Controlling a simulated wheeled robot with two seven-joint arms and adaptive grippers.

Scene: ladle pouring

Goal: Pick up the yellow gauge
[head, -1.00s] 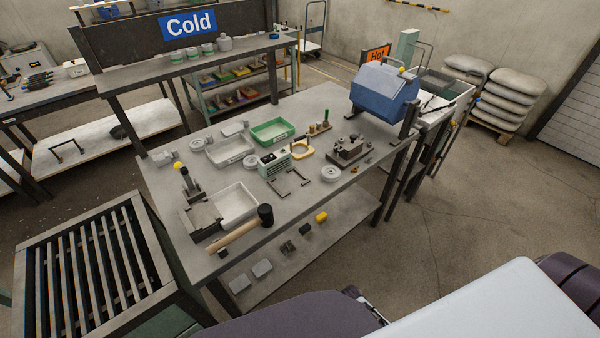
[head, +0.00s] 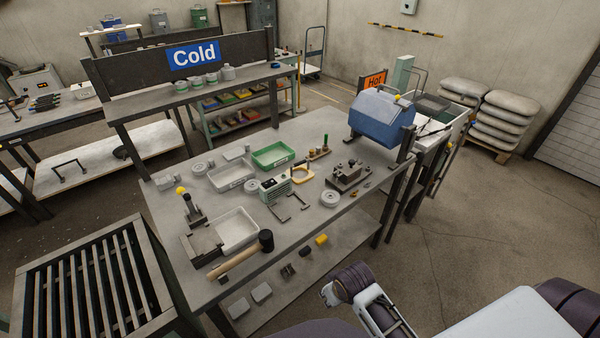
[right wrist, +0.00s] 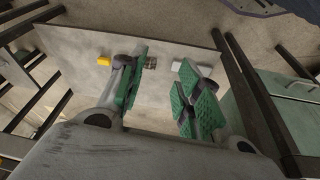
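A yellow ring-like piece, which looks like the gauge (head: 302,179), lies on the grey workbench (head: 330,215) beside a small green-and-white box. A yellow block (head: 321,239) lies on the bench's lower shelf and also shows in the right wrist view (right wrist: 104,61). My right gripper (right wrist: 161,88) is open and empty in the right wrist view, its green-padded fingers apart above a pale surface. In the head view my right arm is low, in front of the bench; its fingers are hard to make out. My left gripper is not in view.
A mallet (head: 240,256), a white tray (head: 258,240), a green tray (head: 273,155) and a round grey disc (head: 330,198) crowd the bench. A blue domed box (head: 381,120) stands at its right end.

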